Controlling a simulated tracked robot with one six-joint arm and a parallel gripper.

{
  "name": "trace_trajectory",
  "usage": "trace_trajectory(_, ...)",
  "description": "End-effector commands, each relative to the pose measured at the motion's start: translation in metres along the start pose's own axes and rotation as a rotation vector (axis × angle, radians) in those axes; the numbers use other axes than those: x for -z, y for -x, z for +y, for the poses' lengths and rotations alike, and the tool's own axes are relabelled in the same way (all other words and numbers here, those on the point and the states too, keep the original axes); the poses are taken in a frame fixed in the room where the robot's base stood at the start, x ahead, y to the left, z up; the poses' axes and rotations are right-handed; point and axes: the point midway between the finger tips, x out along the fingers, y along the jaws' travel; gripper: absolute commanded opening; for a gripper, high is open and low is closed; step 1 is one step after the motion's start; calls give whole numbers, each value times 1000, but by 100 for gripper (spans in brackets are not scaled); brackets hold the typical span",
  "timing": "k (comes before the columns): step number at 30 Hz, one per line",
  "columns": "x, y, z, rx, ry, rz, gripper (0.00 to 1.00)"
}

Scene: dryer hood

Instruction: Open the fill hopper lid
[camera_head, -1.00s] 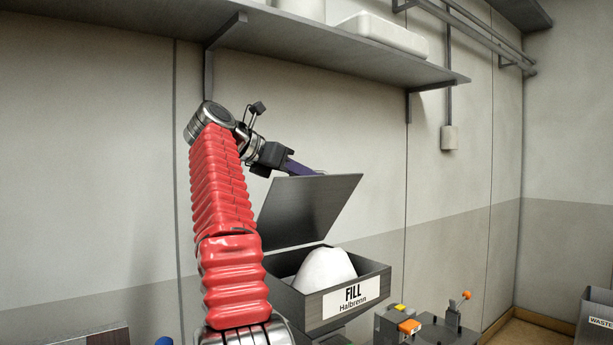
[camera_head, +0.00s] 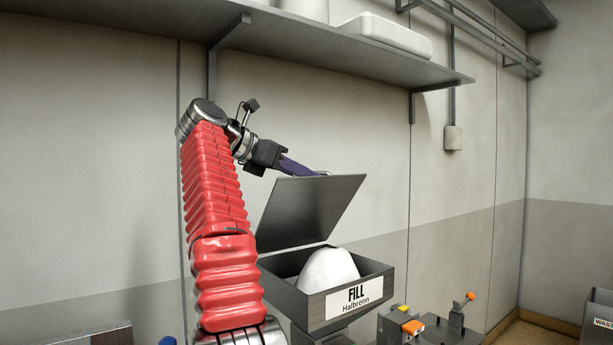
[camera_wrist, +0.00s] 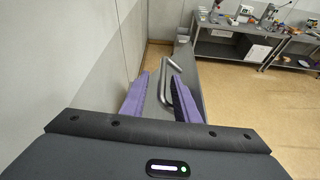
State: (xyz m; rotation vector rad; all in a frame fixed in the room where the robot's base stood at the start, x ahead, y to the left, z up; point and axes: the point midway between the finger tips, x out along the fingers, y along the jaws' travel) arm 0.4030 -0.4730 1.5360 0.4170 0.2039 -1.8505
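The fill hopper (camera_head: 290,302) is a dark grey box with a white "FILL Halbrenn" label. Its flat grey lid (camera_head: 312,212) stands raised and tilted at the back, so the hopper's mouth is uncovered and a white mound (camera_head: 328,268) shows inside. My gripper (camera_head: 318,173) is beside the lid's upper edge. In the wrist view, the purple fingers of my gripper (camera_wrist: 160,97) are spread apart, with a bent metal bar handle (camera_wrist: 166,92) between and just beyond them. Whether a finger touches the handle I cannot tell.
A wall shelf (camera_head: 330,45) with white containers hangs above my arm. A control box (camera_head: 405,325) with coloured buttons and an orange-knobbed lever (camera_head: 469,297) stand right of the hopper. A waste bin (camera_head: 598,315) is at the far right. Workbenches (camera_wrist: 230,48) show across the room.

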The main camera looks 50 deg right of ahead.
Motion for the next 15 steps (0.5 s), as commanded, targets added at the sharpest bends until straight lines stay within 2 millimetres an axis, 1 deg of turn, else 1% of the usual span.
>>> trace_trajectory(7,9,20,-1,-2,3,1,28)
trace_trajectory(15,31,65,2,-8,9,8,28)
